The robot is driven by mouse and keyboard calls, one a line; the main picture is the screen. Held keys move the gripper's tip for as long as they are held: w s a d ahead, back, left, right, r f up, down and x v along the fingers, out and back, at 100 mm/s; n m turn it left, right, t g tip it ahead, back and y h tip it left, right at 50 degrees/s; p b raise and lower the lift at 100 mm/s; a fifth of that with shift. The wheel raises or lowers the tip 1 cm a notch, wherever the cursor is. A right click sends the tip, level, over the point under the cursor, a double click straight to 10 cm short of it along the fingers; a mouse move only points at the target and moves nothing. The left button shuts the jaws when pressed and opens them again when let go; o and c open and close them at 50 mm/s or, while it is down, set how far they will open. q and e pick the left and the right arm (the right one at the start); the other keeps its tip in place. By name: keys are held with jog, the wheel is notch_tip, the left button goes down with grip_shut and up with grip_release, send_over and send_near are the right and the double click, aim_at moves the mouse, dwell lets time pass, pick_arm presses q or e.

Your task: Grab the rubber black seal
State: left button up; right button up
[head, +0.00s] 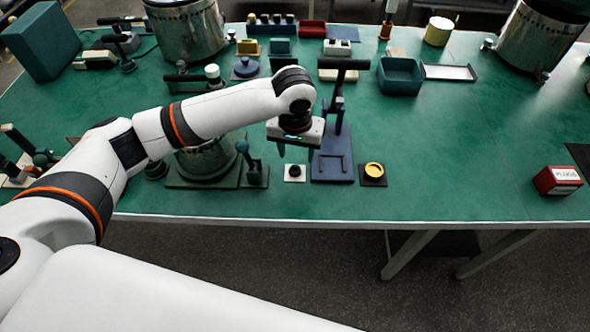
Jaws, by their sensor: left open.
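The black seal (294,172) is a small dark ring lying on a white square pad (287,178) near the table's front edge. My left gripper (295,153) is open and points down, just above and behind the seal in the picture. Its fingers are apart with nothing visible between them. I cannot tell its exact height above the seal. My right gripper is not in view.
A blue stand with a T-handle (335,168) is close to the right of the gripper. A yellow ring (374,170) lies beyond it. A metal cylinder (207,162) stands to the left. A red box (558,181) is far right; the green table (460,160) between is clear.

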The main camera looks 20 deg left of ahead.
aim_at(295, 170)
pick_arm(q)
jog(key=f, duration=0.5)
jog(key=w+f, duration=0.1)
jog(key=f, duration=0.1)
jog(key=shift+a+f, duration=0.2)
jog(key=shift+a, duration=0.15)
jog(key=shift+c, duration=0.3)
jog(key=c, duration=1)
